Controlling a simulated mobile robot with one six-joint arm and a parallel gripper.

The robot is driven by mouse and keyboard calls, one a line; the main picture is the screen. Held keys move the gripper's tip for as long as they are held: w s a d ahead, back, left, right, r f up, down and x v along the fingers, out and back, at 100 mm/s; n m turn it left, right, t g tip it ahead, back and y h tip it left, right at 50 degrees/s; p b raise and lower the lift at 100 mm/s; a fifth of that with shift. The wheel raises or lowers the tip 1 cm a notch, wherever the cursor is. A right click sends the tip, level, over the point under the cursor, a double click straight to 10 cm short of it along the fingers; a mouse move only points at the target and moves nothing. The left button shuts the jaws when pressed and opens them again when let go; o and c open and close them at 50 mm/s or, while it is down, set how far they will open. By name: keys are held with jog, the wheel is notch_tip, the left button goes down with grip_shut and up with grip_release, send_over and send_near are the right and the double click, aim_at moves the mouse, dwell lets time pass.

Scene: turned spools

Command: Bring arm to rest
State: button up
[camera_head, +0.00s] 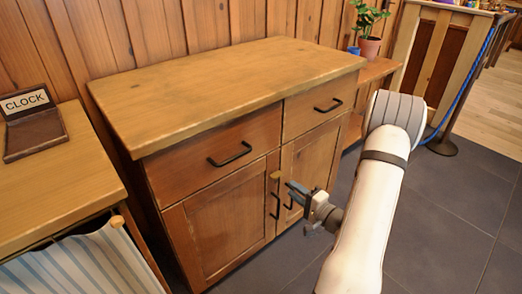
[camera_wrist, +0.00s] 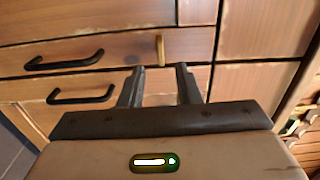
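My gripper (camera_head: 291,190) is in front of the cabinet (camera_head: 222,215), near the two lower doors. In the wrist view its two dark fingers (camera_wrist: 160,70) are spread apart with nothing held between them. A small light wooden piece (camera_head: 276,175) is on the cabinet front above the door handles. In the wrist view the wooden piece (camera_wrist: 160,50) shows just beyond the gap between the fingertips, apart from them. My white arm reaches in from the lower right, bent at the elbow.
The cabinet has black drawer handles (camera_head: 230,154) and door handles (camera_wrist: 65,60); drawers and doors look shut. Its top is bare. A table with a CLOCK sign (camera_head: 26,101) stands left. A potted plant (camera_head: 369,46) and blue rope (camera_head: 474,69) are behind right.

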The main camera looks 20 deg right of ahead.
jog(key=s+a+r+n+g+y+p, duration=0.25)
jog(key=a+r+g+p, duration=0.35)
jog(key=r, duration=0.3)
jog(key=s+a+r+n+g+y+p, duration=0.1)
jog(key=s+a+r+n+g+p, duration=0.4)
jog(key=a+r, duration=0.45)
jog(key=s+a+r+n+g+y+p, duration=0.2)
jog(key=s+a+r+n+g+p, duration=0.15)
jog(key=a+r+p, duration=0.45)
jog(key=s+d+r+n+h+p, duration=0.1)
jog(key=r+h+p, duration=0.3)
jog(key=r, duration=0.4)
jog(key=s+d+r+n+h+p, duration=0.1)
jog(key=s+d+r+h+p, duration=0.1)
jog(key=r+p, duration=0.4)
jog(key=s+d+r+h+p, duration=0.2)
jog(key=s+r+h+p, duration=0.2)
jog(key=r, duration=0.6)
jog(key=shift+s+r+n+h+p, duration=0.15)
jog(key=shift+s+n+h+p, duration=0.25)
jog(key=shift+h+p, duration=0.4)
jog(key=shift+d, duration=0.1)
